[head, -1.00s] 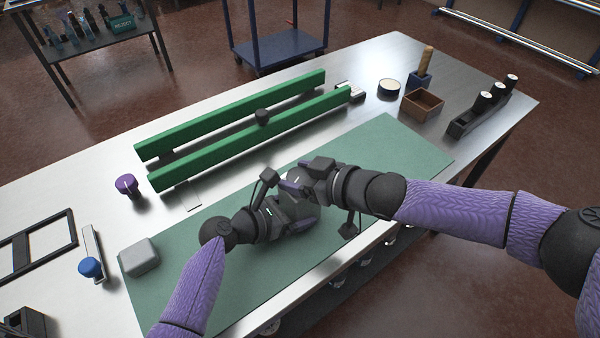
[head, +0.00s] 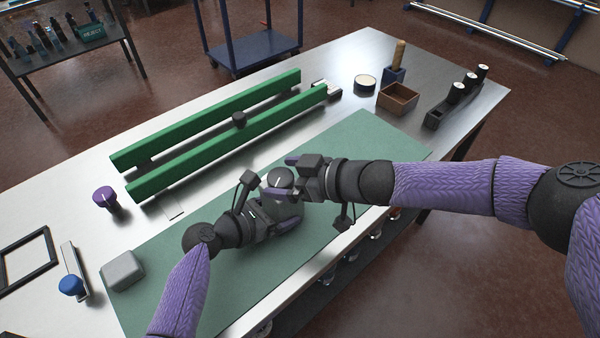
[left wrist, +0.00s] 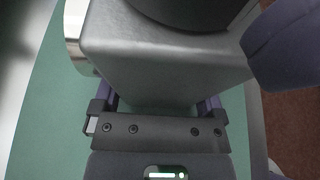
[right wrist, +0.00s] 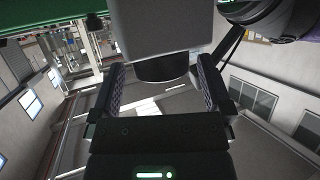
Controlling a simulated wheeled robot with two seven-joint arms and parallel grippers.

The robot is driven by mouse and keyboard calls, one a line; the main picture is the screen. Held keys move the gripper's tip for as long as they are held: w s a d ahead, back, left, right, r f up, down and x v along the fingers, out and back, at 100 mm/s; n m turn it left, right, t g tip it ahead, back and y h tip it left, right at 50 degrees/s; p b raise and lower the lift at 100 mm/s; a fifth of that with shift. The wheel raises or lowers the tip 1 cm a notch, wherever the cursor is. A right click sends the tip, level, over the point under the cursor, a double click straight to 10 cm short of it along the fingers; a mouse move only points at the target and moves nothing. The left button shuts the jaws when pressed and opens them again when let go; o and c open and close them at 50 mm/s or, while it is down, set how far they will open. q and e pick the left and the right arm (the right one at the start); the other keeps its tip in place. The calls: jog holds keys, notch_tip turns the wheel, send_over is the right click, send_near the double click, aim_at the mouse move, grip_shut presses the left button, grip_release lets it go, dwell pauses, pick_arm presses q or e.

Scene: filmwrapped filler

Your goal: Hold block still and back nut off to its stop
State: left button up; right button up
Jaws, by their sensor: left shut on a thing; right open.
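The grey block (left wrist: 165,65) is in the jaws of my left gripper (head: 284,213), above the green mat (head: 210,245); whether it touches the mat cannot be told. The dark round nut (head: 281,180), with a light line on its face, is on the block. The nut also shows in the left wrist view (left wrist: 190,10). My right gripper (head: 291,176) is open beside the nut. In the right wrist view the nut (right wrist: 160,68) lies between the spread fingers, with a gap on both sides. In the head view my grippers hide most of the block.
Green rails (head: 215,125) lie behind the mat. A purple knob (head: 104,198), a light grey block (head: 122,271) and a blue knob (head: 71,285) stand at left. A wooden box (head: 397,98) and a black holder (head: 453,100) stand at far right. The mat's right part is clear.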

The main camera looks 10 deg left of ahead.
pick_arm(q)
jog(key=shift+r, duration=0.1)
pick_arm(e)
jog(key=v, duration=1)
jog(key=shift+d, duration=0.4)
jog(key=shift+s+r, duration=0.1)
jog(key=shift+r, duration=0.05)
pick_arm(q)
jog(key=o, duration=1.2)
